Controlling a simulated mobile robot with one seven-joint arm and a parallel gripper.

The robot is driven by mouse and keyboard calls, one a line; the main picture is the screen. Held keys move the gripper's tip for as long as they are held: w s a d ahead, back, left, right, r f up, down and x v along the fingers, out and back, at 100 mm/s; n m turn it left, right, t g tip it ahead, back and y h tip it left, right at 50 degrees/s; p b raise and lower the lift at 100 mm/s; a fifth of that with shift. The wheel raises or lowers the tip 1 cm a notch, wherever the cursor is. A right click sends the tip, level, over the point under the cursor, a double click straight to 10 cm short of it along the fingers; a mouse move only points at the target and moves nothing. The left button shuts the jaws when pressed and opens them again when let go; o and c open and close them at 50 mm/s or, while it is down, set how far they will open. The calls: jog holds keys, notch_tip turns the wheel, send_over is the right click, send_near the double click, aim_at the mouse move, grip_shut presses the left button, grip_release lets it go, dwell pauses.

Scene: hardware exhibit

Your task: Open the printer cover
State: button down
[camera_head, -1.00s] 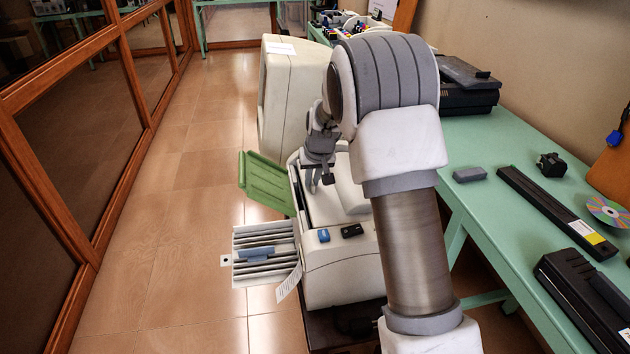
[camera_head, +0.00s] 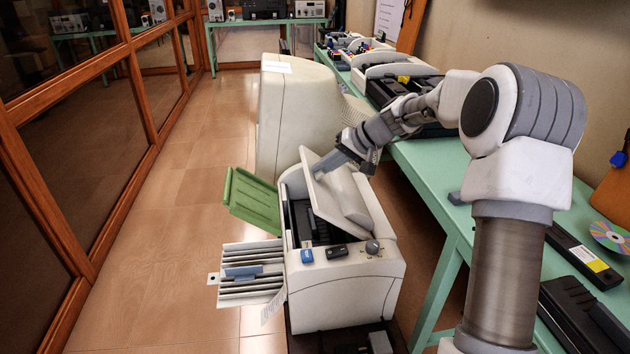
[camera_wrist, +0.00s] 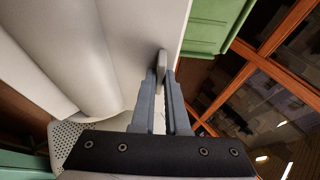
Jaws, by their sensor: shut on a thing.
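The printer (camera_head: 345,285) is a cream box on a dark stand in the middle of the head view. Its cover (camera_head: 345,200) is tilted up, and the dark inside shows along the left opening. My gripper (camera_head: 325,165) is at the raised upper edge of the cover, reaching in from the right. In the wrist view, my gripper (camera_wrist: 162,90) has its two fingers shut on a thin edge or tab of the cover (camera_wrist: 90,50). The cover's pale surface fills the left of that view.
A green flap (camera_head: 252,200) and a slotted tray (camera_head: 250,272) stick out from the printer's left. A large cream monitor (camera_head: 295,115) stands behind it. A green table (camera_head: 440,185) with devices runs along the right. The floor to the left is clear.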

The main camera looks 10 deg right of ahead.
jog(key=d+r+y, duration=0.1)
jog(key=d, duration=0.1)
jog(key=d+r+m+y, duration=0.1)
jog(key=d+y, duration=0.1)
jog(key=d, duration=0.1)
jog(key=d+r+y, duration=0.1)
jog(key=d+y, duration=0.1)
jog(key=shift+d+m+t, duration=0.3)
jog(key=shift+t, duration=0.1)
jog(key=d+f+m+t+y+b, duration=0.1)
jog(key=d+f+m+t+y, duration=0.1)
jog(key=d+y, duration=0.5)
jog(key=shift+d+f+m+t, duration=0.15)
jog(key=shift+d+m+t, duration=0.35)
jog(key=shift+d, duration=1.35)
jog(key=c, duration=0.9)
grip_release()
jog(key=shift+d, duration=0.1)
jog(key=v, duration=1.1)
jog(key=shift+s+d+f, duration=0.15)
jog(key=shift+d, duration=0.2)
